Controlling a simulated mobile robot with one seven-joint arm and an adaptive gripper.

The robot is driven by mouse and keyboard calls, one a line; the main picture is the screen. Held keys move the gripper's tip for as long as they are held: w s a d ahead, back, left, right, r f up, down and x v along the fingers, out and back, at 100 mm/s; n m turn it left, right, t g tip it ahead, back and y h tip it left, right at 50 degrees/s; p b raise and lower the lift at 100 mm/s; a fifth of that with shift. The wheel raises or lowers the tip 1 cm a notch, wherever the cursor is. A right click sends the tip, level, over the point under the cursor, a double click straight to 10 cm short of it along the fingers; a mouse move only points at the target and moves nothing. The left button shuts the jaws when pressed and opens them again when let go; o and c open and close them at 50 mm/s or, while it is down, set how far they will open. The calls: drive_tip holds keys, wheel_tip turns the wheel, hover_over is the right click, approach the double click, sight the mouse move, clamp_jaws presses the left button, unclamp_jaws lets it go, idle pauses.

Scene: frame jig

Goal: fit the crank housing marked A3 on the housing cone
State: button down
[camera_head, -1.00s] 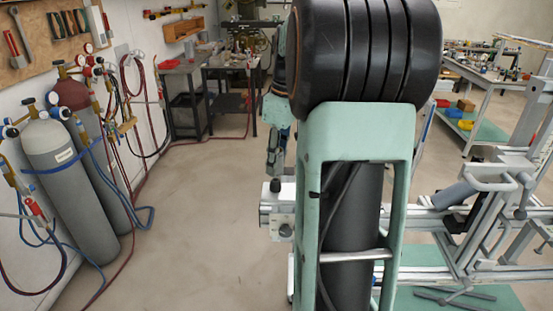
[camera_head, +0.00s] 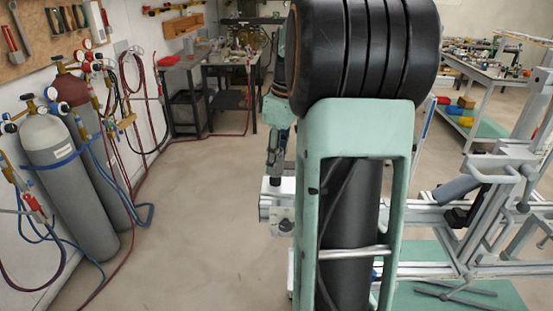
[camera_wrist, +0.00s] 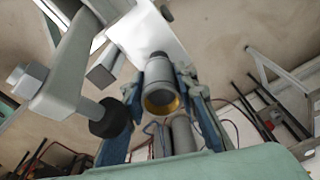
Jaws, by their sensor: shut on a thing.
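My gripper (camera_wrist: 165,95) has blue fingers on either side of a grey cylindrical part with a brass-coloured inner rim, probably the crank housing (camera_wrist: 158,78). It is shut on this part, whose brass-rimmed opening faces the wrist camera. No A3 mark is legible. In the head view my gripper (camera_head: 276,150) shows at the left of my arm, just above a silver block of the jig (camera_head: 274,200); the held part is hard to make out there. I cannot identify the housing cone in either view.
A grey jig arm with a black round pad (camera_wrist: 110,118) is close left of my fingers in the wrist view. The frame jig (camera_head: 480,260) extends right behind my arm. Gas cylinders (camera_head: 65,180) stand at the left wall. The floor between is clear.

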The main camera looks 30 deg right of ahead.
drive_tip(key=shift+f+b, duration=0.5)
drive_tip(key=shift+f, duration=0.3)
drive_tip(key=c, duration=1.5)
unclamp_jaws()
drive_tip(key=shift+o, duration=0.2)
drive_tip(key=shift+r, duration=0.1)
wheel_tip(320, 180, up, 12)
drive_tip(key=s, duration=0.1)
drive_tip(key=shift+d, duration=0.35)
drive_tip(key=shift+s, duration=0.1)
